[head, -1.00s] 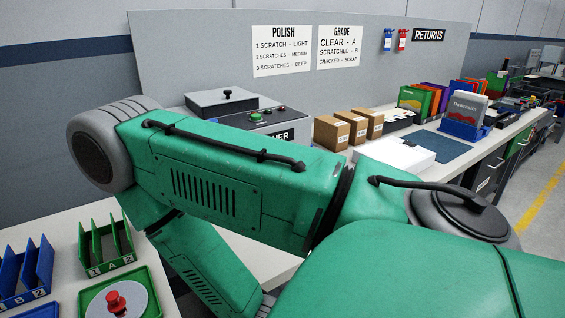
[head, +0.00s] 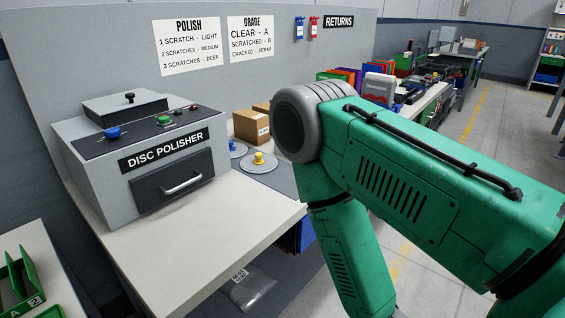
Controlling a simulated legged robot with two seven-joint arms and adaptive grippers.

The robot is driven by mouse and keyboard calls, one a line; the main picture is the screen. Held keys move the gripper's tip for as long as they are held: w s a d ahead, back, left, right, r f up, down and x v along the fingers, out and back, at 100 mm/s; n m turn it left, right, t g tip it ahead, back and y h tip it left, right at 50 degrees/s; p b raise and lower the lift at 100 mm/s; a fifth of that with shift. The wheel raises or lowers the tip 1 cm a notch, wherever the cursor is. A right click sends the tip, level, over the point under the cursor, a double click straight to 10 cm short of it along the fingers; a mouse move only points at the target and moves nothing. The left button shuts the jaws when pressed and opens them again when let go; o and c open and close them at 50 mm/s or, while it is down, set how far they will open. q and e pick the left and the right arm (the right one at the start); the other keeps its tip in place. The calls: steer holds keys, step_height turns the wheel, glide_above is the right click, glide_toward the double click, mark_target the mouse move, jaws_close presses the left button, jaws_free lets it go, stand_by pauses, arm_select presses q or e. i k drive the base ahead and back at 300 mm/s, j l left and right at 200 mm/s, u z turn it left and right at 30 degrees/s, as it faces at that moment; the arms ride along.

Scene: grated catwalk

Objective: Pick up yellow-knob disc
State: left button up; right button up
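The yellow-knob disc (head: 261,166) is a grey disc with a small yellow knob on top. It lies on a dark surface to the right of the disc polisher (head: 137,160), just left of my arm's grey elbow. My green arm comes in from the right and bends down at the elbow. Neither gripper shows in the head view.
The pale counter (head: 180,245) in front of the polisher is clear. A cardboard box (head: 251,126) stands behind the discs. A green slotted rack (head: 22,283) is at the lower left. A clear bag (head: 252,290) sits below the counter. Open floor lies to the right.

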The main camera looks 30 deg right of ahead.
mark_target(259, 162)
steer(key=z, duration=0.85)
steer(key=i+l+u, duration=0.1)
steer(key=l, duration=0.15)
